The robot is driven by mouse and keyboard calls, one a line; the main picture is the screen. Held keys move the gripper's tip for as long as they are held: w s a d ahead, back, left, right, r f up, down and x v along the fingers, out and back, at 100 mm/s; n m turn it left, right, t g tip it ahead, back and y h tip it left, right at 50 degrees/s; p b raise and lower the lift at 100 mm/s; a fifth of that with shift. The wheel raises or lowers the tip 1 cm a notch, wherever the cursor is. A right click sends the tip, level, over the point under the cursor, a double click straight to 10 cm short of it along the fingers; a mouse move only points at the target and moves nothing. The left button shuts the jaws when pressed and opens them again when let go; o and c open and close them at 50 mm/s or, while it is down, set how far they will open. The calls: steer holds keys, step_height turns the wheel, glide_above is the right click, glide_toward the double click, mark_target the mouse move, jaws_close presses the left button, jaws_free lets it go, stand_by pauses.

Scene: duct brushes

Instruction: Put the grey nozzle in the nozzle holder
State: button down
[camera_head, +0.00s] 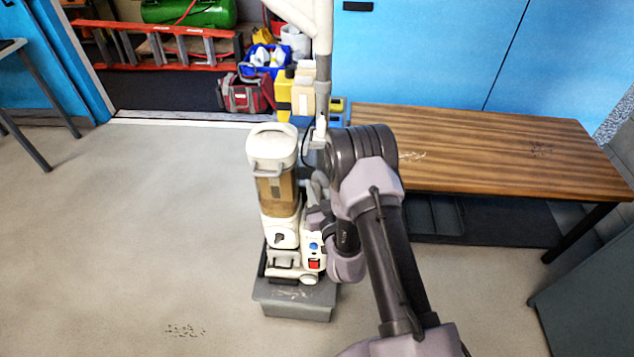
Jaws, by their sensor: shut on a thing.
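A white upright vacuum cleaner (284,236) with a clear brownish bin stands in the middle of the view. My arm reaches up from the lower right and bends down beside the vacuum's right side. My gripper (316,190) is close against that side, small and partly hidden by my own wrist. It is shut on a small grey piece, which I take to be the grey nozzle; its outline is hard to make out. I cannot pick out the nozzle holder clearly among the parts on the vacuum's right side.
A wooden bench (480,150) is at right, blue cabinets (420,50) behind. A red bag (243,94) lies at the back. The left floor is clear.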

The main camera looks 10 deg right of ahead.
steer(key=shift+f+b, duration=2.95)
steer(key=c, duration=1)
jaws_free()
steer(key=shift+c, duration=0.2)
